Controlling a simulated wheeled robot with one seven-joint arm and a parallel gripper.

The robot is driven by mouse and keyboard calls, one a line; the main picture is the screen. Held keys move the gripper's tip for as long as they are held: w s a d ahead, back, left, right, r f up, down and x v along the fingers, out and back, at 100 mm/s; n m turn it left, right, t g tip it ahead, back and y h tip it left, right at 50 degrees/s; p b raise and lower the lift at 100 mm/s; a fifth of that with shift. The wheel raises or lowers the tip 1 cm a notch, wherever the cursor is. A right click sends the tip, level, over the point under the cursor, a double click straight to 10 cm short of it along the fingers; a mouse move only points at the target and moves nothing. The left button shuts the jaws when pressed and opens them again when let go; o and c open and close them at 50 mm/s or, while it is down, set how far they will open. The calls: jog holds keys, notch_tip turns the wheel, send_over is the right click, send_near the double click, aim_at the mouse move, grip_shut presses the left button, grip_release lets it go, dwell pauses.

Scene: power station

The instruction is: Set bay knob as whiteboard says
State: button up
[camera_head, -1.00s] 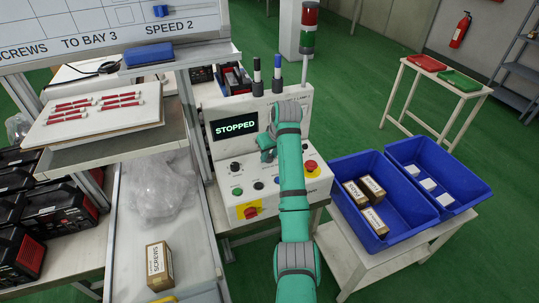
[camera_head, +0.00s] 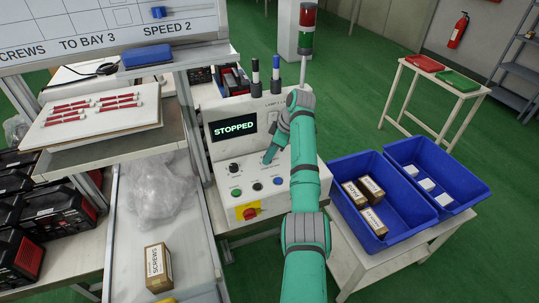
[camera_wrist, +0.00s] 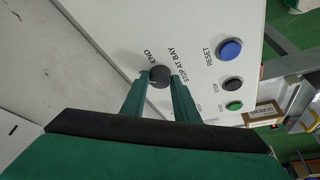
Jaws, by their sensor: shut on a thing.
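The whiteboard (camera_head: 110,22) at the upper left in the head view reads "SCREWS", "TO BAY 3" and "SPEED 2". The bay knob (camera_wrist: 159,77) is a round black knob on the white control panel (camera_head: 222,155), with "STOP AT BAY" and "END" printed by it in the wrist view. My gripper (camera_wrist: 160,80) is shut on the knob, one finger on each side. The knob's pointer and most of its position marks cannot be read. In the head view my gripper (camera_head: 267,158) reaches the panel's middle and hides the knob.
The display (camera_head: 233,128) reads "STOPPED". Another black knob (camera_head: 234,168) sits to the left. Green (camera_head: 236,191), black (camera_head: 258,186) and blue (camera_head: 279,180) buttons lie below. A red stop button (camera_head: 250,212) is on the front. Blue bins (camera_head: 344,203) stand right.

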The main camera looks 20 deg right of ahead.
jog(key=shift+w+a+n, duration=0.1)
jog(key=shift+a+n, duration=0.1)
jog(key=shift+n, duration=0.3)
jog(key=o, duration=1)
jog(key=shift+o, duration=0.2)
jog(key=shift+d, duration=0.1)
jog(key=shift+r, duration=0.15)
jog(key=v, duration=1)
jog(key=shift+d+r, duration=0.2)
jog(key=shift+d, duration=0.05)
